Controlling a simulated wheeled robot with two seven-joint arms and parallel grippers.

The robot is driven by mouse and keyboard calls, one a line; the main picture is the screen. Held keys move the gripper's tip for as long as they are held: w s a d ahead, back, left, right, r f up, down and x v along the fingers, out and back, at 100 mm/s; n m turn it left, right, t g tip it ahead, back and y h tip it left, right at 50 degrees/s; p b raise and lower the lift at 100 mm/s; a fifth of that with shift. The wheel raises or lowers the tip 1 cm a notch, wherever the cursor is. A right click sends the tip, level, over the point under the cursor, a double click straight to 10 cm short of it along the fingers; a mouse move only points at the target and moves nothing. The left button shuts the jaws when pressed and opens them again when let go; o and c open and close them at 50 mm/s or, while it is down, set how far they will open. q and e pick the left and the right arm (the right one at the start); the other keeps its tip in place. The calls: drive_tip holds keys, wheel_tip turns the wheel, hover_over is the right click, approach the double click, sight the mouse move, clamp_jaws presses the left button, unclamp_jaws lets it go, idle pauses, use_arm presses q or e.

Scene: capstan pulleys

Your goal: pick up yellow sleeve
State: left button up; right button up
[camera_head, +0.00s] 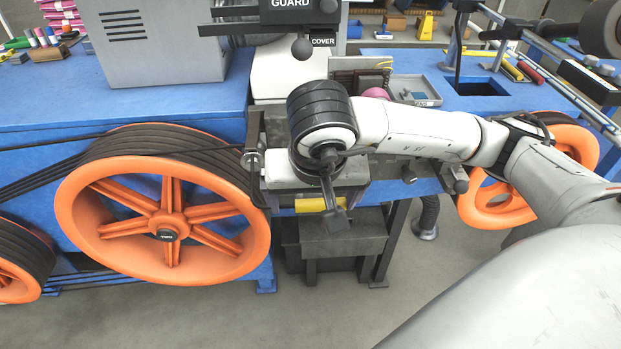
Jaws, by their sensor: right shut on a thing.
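The yellow sleeve (309,205) shows as a short yellow cylinder lying crosswise, just in front of the machine's front edge and above a dark grey block stand. My right arm comes in from the right and its wrist hangs over this spot. My right gripper (333,218) points down and is shut on the yellow sleeve, covering its right part. The fingertips are partly hidden by the dark gripper body. My left gripper is not in view.
A large orange pulley with black belts (165,222) stands close on the left. An orange handwheel (498,205) is at the right. The dark block stand (343,238) is below the gripper. A grey box (160,40) and a GUARD cover (290,10) stand behind.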

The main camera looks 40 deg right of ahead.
drive_tip(key=s+a+p, duration=0.5)
drive_tip(key=s, duration=0.3)
drive_tip(key=shift+s+a, duration=0.2)
drive_tip(key=shift+s, duration=0.1)
